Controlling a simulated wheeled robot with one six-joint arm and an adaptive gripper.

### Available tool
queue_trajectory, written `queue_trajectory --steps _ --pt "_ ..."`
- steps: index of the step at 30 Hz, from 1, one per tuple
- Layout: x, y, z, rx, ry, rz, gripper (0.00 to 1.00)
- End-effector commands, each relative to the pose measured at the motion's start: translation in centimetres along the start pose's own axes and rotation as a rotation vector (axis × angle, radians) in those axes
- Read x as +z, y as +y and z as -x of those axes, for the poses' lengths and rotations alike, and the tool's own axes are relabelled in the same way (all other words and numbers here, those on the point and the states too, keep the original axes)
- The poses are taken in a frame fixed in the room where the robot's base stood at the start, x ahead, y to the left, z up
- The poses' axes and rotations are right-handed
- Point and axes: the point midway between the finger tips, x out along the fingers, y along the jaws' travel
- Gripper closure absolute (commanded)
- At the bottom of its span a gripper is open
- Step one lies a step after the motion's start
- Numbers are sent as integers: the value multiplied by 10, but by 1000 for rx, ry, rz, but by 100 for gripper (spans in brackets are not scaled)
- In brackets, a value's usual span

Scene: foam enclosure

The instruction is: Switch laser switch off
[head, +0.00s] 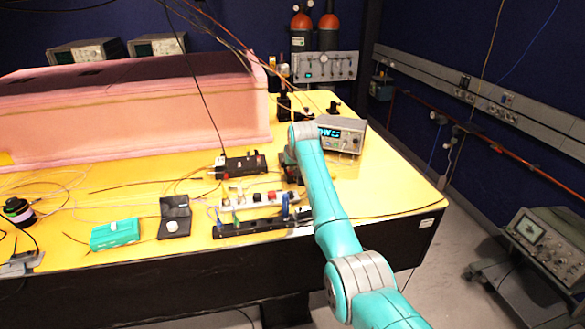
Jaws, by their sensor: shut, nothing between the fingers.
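I cannot tell for certain which thing is the laser switch. A grey instrument box (346,137) with a lit blue display stands at the table's right rear, just right of my wrist. A white strip with a red part (262,199) lies nearer the front edge, left of my arm. My teal arm reaches in from the lower right over the table. My gripper (289,172) is a dark shape below the wrist, mostly hidden by the arm, near the right end of the strip. It is shut and empty. Whether its fingers touch anything is hidden.
A pink foam enclosure (130,115) fills the yellow table's (385,185) left rear. A black box (242,165), a teal box (115,234) and a black rail (250,227) lie on the table among loose cables. An oscilloscope (548,240) stands on a cart at right. The table's right corner is clear.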

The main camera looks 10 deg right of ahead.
Motion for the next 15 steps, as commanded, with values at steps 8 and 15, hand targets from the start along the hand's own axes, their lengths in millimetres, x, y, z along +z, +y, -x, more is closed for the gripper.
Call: queue_trajectory --steps 8,15 --pt "-4 0 -1 0 1 0 100" --pt "-7 0 3 0 1 0 100"
